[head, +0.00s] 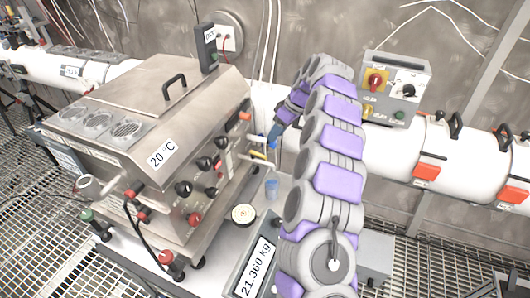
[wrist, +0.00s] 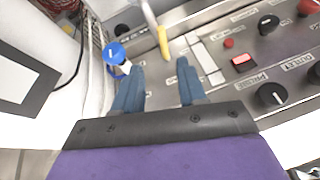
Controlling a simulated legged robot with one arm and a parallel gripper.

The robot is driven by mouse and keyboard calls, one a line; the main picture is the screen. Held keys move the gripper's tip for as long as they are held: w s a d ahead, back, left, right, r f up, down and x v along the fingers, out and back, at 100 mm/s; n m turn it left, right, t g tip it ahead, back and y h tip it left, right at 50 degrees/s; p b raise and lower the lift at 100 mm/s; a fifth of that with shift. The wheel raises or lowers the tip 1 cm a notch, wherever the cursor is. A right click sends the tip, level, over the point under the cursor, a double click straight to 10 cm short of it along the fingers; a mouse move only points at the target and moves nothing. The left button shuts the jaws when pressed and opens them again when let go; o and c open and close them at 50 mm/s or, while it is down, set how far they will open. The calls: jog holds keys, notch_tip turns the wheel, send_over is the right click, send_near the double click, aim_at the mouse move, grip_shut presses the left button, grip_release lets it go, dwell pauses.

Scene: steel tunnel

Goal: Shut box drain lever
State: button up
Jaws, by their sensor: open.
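A lever with a yellow grip (wrist: 162,40) on a metal stem shows at the top middle of the wrist view, in front of the steel box's panel. A blue round-ended handle (wrist: 115,53) sits to its left. No readable label tells which is the box drain lever. My gripper (wrist: 160,66) is open, with its two blue fingers apart and nothing between them. The yellow grip lies just beyond the gap between the fingertips, and I cannot tell whether they touch. In the head view the steel box (head: 160,125) stands left of my arm, and the yellow grip (head: 258,155) is at its right side.
Knobs and a red button (wrist: 243,60) sit on the panel at right in the wrist view. A white pipe (head: 390,155) runs behind my arm.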

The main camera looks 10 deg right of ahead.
jog(key=x, duration=0.4)
jog(key=a+b+x, duration=0.1)
jog(key=x, duration=0.4)
jog(key=shift+d+f, duration=0.1)
jog(key=shift+f, duration=0.25)
grip_shut()
